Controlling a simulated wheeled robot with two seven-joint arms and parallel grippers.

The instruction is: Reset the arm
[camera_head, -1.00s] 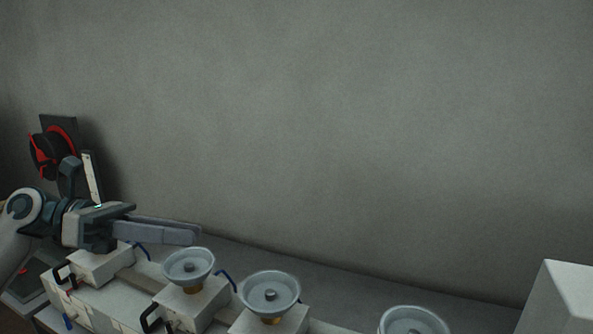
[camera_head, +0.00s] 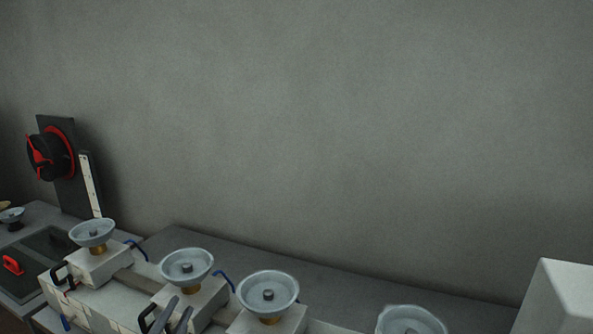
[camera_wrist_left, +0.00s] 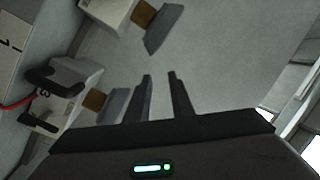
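My left gripper (camera_head: 181,304) shows at the bottom edge of the head view, in front of a white block with a grey dish (camera_head: 187,267) on top. Its two grey fingers stand apart with nothing between them. In the left wrist view the fingers (camera_wrist_left: 160,76) also have an empty gap, and a dish (camera_wrist_left: 164,31) lies beyond them at the upper middle. Another dish (camera_wrist_left: 112,106) is to the left of the fingers. Most of the left arm is out of the head view. My right gripper is not in view.
More dishes stand on white blocks along the bench: a left one (camera_head: 92,233), a middle one (camera_head: 268,291) and a right one (camera_head: 411,322). A black and red round device (camera_head: 50,153) stands by the wall. A white box (camera_head: 562,297) is at right. Space above the dishes is clear.

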